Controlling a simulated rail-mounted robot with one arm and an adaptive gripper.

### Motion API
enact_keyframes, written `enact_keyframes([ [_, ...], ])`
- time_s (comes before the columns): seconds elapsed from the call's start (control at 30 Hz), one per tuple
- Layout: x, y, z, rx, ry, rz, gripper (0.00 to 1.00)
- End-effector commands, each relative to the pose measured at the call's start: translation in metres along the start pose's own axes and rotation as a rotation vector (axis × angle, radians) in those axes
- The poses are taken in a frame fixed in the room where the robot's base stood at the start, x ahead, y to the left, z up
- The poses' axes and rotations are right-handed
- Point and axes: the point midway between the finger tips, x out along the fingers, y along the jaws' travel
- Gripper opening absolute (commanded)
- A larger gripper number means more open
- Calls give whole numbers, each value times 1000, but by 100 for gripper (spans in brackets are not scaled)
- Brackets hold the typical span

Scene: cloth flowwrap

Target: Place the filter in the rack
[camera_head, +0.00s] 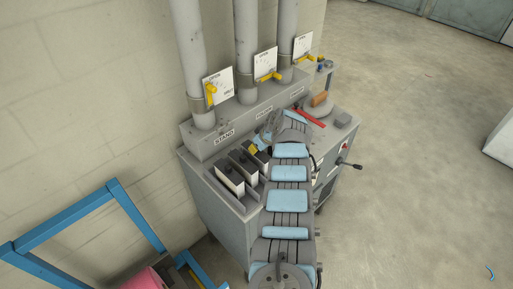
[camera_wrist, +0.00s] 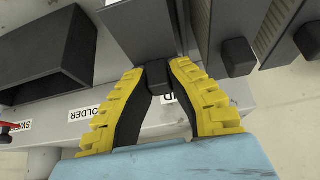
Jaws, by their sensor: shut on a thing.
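My gripper (camera_wrist: 160,72) has yellow ribbed fingers. It is shut on the small dark handle at the end of a grey, slab-like filter (camera_wrist: 140,28). In the head view my gripper (camera_head: 254,149) is at the cabinet top, largely covered by my arm. The rack (camera_head: 214,184) is at the cabinet's left end, with similar grey slabs (camera_head: 229,178) standing side by side in it. The held filter is beside them. I cannot tell whether it is seated in a slot or just above one.
A dark open box (camera_wrist: 45,60) is left of the held filter in the wrist view. Pipes with yellow-handled valves (camera_head: 211,93) rise behind the rack. A red tool (camera_head: 309,117) and a brown block (camera_head: 320,99) lie at the right. A blue frame (camera_head: 80,222) stands at lower left.

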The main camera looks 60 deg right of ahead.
Motion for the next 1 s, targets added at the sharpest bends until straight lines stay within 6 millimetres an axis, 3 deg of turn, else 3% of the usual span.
enact_keyframes([
  [0.03, 1, 0, 1, 0, 0, 1, 20],
  [0.1, 0, 0, 0, 0, 0, 0, 37],
  [0.57, -4, 0, -1, 0, 1, 1, 37],
  [1.0, -38, 1, 0, -1, 0, 3, 37],
])
